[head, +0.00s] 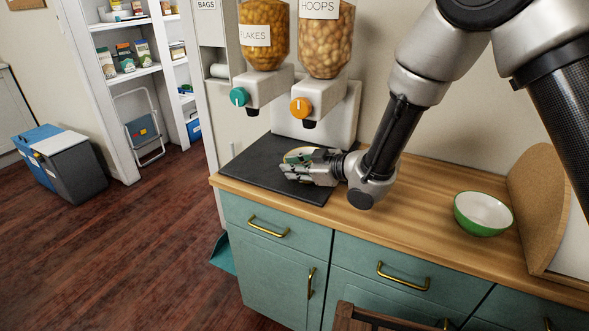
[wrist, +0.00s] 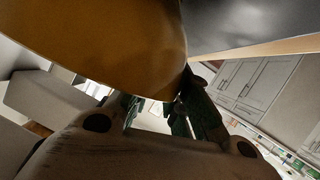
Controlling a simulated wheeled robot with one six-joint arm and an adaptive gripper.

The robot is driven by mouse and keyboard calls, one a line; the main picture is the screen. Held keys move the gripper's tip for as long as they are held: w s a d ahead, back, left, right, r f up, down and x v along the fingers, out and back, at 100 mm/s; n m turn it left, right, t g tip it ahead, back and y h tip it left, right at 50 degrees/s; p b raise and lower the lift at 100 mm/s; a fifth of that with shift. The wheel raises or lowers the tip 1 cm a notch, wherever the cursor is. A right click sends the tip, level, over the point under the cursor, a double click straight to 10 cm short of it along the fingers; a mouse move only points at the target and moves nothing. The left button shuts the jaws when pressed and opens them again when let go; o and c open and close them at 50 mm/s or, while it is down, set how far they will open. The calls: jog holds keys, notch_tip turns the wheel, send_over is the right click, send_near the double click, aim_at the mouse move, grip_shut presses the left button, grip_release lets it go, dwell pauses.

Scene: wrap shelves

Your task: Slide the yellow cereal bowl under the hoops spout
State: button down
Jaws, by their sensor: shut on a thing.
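The yellow cereal bowl (head: 297,153) shows only in part in the head view, behind my gripper (head: 305,167), over the dark mat (head: 255,160). In the wrist view the bowl's yellow wall (wrist: 110,45) fills the upper left. My gripper (wrist: 155,115) is shut on the bowl. The hoops dispenser (head: 326,40) has an orange knob (head: 301,108) and a dark spout (head: 309,124). The bowl is in front of and below that spout, a little to its left in the picture. I cannot tell whether its base touches the mat.
The flakes dispenser (head: 263,35) with a teal knob (head: 239,97) stands left of the hoops one. A green bowl with a white inside (head: 483,213) stands on the wooden counter (head: 420,190) at right. A brown board (head: 538,205) leans beyond it. The counter between is clear.

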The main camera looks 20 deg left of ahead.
jog(key=shift+f, duration=0.1)
jog(key=c, duration=1.3)
grip_release()
jog(key=v, duration=1.2)
jog(key=shift+d, duration=0.1)
